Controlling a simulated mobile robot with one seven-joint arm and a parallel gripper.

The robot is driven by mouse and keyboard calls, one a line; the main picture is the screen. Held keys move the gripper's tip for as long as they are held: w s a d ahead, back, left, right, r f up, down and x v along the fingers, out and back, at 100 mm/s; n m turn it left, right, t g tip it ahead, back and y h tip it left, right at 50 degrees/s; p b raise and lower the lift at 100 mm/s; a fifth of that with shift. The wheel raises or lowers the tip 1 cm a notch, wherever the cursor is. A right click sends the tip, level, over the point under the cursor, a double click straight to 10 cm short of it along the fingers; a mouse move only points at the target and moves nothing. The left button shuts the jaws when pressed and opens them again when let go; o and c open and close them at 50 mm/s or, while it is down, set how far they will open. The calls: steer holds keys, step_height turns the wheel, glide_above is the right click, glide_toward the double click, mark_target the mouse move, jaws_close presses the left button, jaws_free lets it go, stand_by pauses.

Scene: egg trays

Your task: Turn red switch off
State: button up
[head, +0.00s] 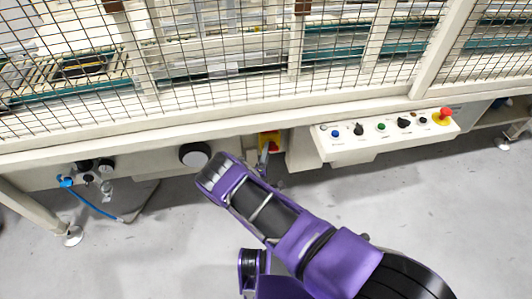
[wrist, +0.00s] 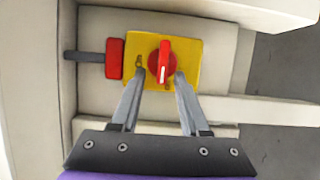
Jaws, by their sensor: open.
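My gripper (wrist: 157,80) is open, with one finger on each side of the knob's lower part. I cannot tell whether the fingers touch it. In the head view the yellow plate (head: 265,137) and a bit of red show on the machine's front beam, partly hidden by my gripper (head: 266,152).
A red block (wrist: 115,58) on a dark bar sits left of the plate. A control panel (head: 350,148) with several knobs and a red emergency button (head: 444,114) is to the right. A round dark knob (head: 195,154) is to the left. Wire mesh rises above the beam.

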steer(key=shift+s, duration=0.1)
steer(key=s+a+p, duration=0.1)
steer(key=s+a, duration=0.1)
steer(key=s, duration=1.5)
steer(key=shift+f, duration=0.1)
